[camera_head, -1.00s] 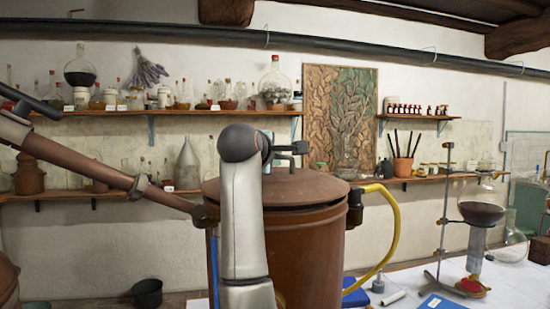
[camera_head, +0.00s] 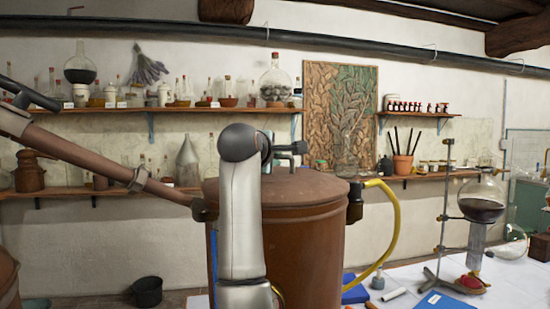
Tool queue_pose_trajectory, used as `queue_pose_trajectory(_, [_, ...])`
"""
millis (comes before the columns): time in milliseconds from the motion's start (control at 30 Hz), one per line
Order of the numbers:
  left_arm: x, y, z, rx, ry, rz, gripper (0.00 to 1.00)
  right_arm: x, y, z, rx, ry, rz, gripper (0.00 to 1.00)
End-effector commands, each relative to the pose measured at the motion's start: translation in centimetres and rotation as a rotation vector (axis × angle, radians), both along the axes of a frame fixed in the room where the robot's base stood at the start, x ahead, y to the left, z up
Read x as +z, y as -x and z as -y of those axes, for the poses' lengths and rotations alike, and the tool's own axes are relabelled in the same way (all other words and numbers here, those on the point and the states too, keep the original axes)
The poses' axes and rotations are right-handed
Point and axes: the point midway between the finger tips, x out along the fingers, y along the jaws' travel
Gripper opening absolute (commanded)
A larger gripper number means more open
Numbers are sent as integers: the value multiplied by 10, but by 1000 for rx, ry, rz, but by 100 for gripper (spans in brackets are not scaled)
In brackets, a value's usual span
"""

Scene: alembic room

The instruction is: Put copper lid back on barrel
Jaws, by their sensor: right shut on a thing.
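The copper lid (camera_head: 322,186) lies level on top of the large copper barrel (camera_head: 308,245), its edge meeting the barrel's rim with no clear gap in view. My right arm rises in front of the barrel and hides part of its front and of the lid's left side. My right gripper (camera_head: 292,160) is above the lid's middle, shut on its handle; the fingers are partly hidden behind the arm's dark joint. My left gripper is not in view.
A copper pipe (camera_head: 85,160) runs to the barrel's left side. A yellow hose (camera_head: 396,215) curves down at its right. A glass flask on a stand (camera_head: 482,208) and a blue book (camera_head: 440,301) are on the white table at right. Shelves of bottles line the wall.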

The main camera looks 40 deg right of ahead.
Motion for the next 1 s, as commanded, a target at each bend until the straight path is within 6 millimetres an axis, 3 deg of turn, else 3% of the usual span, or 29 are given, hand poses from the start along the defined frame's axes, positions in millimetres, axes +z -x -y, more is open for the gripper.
queue_pose_trajectory(333, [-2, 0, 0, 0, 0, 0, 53, 0, 1, 0, 0, 4, 5, 0])
queue_pose_trajectory(367, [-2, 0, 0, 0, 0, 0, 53, 0, 1, 0, 0, 4, 5, 19])
queue_pose_trajectory(633, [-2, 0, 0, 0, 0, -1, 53, -1, 0, 0, 1, 2, 3, 49])
queue_pose_trajectory(1000, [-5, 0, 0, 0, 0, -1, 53, -4, 2, -7, 4, -2, -2, 51])
